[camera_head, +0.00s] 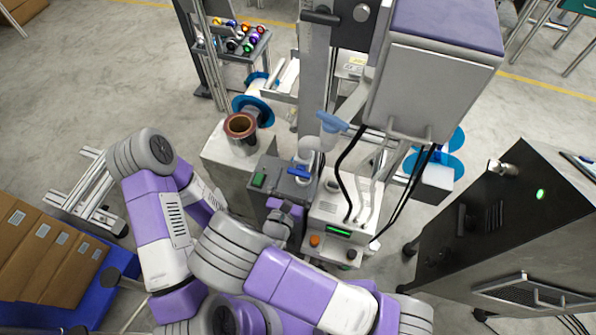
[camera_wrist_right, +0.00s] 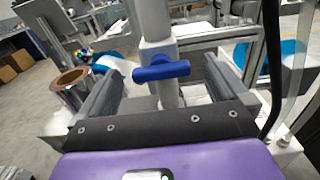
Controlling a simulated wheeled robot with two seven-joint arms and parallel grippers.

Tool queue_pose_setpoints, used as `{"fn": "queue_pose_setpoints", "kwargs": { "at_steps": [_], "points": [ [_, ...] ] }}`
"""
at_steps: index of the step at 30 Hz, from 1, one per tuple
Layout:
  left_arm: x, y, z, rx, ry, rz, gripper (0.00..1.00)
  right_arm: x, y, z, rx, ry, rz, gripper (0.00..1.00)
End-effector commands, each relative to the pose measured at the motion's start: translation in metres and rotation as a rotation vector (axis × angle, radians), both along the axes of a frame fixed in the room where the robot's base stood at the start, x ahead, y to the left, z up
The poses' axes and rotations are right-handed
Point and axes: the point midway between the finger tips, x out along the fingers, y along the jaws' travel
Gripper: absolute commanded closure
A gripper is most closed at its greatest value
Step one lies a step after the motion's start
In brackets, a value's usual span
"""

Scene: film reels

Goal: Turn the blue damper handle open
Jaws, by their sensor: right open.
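The blue damper handle (camera_head: 299,171) sits across a white upright pipe, above a dark box with a green button in the head view. In the right wrist view the handle (camera_wrist_right: 161,71) lies crosswise on the pipe, roughly level. My right gripper (camera_head: 288,203) is just on the near side of the handle. In its wrist view the right gripper (camera_wrist_right: 160,84) is open, with one grey finger on each side of the pipe and handle, and a gap on both sides. My left arm is folded at the left; its fingers cannot be made out.
A copper-coloured reel (camera_head: 240,127) stands on a white block left of the pipe. A white unit with a green display (camera_head: 338,232) and black cables stands close on the right. A dark cabinet (camera_head: 505,215) is farther right. Open floor lies at the upper left.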

Motion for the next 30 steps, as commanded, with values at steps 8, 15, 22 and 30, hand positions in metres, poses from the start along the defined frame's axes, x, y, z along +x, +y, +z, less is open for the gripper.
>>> {"fn": "queue_pose_setpoints", "kwargs": {
  "at_steps": [8, 15, 22, 30],
  "points": [
    [-0.0002, 0.0, -0.0003, 0.0, 0.0, 0.0, 0.57, 0.0026, -0.0015, -0.0001, 0.001, 0.001, 0.001, 0.0],
    [-0.0002, 0.0, -0.0003, 0.0, 0.001, 0.0, 0.57, 0.0025, -0.0013, -0.0001, 0.0, 0.001, 0.002, 0.23],
    [-0.0002, -0.0001, -0.0003, 0.0, 0.0, 0.0, 0.57, 0.0024, -0.0013, -0.0001, 0.0, 0.001, 0.001, 0.56],
    [-0.0002, -0.0001, -0.002, 0.0, 0.0, 0.0, 0.57, 0.0025, -0.0018, -0.0003, 0.032, -0.009, 0.0, 0.56]
  ]
}}
